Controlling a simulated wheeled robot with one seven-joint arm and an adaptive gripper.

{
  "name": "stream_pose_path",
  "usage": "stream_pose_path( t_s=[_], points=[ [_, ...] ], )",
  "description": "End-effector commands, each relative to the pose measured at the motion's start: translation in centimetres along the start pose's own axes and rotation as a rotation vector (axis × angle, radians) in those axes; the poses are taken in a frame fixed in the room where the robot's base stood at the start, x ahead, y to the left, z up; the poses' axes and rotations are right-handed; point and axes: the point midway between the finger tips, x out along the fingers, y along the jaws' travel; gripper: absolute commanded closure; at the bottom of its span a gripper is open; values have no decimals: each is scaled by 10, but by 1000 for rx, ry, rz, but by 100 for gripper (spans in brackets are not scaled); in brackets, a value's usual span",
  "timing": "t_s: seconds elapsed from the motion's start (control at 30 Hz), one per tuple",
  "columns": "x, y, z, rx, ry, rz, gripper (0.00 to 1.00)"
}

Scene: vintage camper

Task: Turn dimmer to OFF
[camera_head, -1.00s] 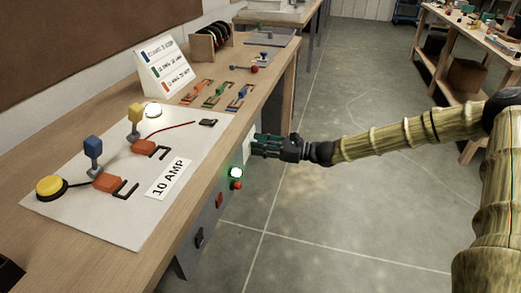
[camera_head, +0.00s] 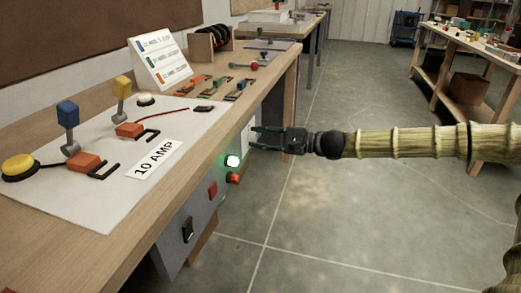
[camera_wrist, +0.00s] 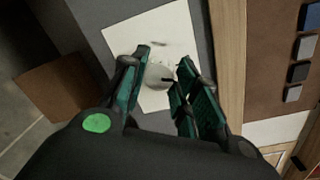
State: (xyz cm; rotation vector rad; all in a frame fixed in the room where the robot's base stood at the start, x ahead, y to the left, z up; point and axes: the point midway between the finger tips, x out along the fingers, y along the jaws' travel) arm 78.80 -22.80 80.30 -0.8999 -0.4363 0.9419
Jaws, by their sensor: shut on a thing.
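The dimmer is a round pale knob (camera_wrist: 158,77) on a white plate (camera_wrist: 128,38) in the wrist view. A dark pointer line shows on the knob's right side. Small dark marks sit on the plate above it, too blurred to read. My gripper (camera_wrist: 164,64) has its teal fingers on either side of the knob and is shut on it. In the head view my gripper (camera_head: 254,138) reaches in level from the right to the bench's front panel. There the plate (camera_head: 246,134) shows only in part, and the knob is hidden by the fingers.
On the front panel, a glowing lamp (camera_head: 233,161), a red button (camera_head: 234,178) and switches (camera_head: 188,229) lie left of my gripper. The workbench top (camera_head: 75,217) carries a "10 AMP" board (camera_head: 198,128). The floor (camera_head: 330,220) to the right is clear.

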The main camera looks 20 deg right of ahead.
Motion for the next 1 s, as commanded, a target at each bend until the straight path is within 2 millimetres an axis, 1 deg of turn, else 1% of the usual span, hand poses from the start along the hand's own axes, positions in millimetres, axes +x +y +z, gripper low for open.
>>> stream_pose_path(
  t_s=[0.03, 0.3, 0.5, 0.7, 1.0],
  points=[
    [0, 5, -5, -40, 3, -4, 94],
    [0, 5, -3, -242, 13, -4, 94],
    [0, 3, -2, -347, 20, -5, 94],
    [0, 2, -1, -406, 23, -5, 94],
    [0, 1, 0, -431, 25, -5, 94]
  ],
)
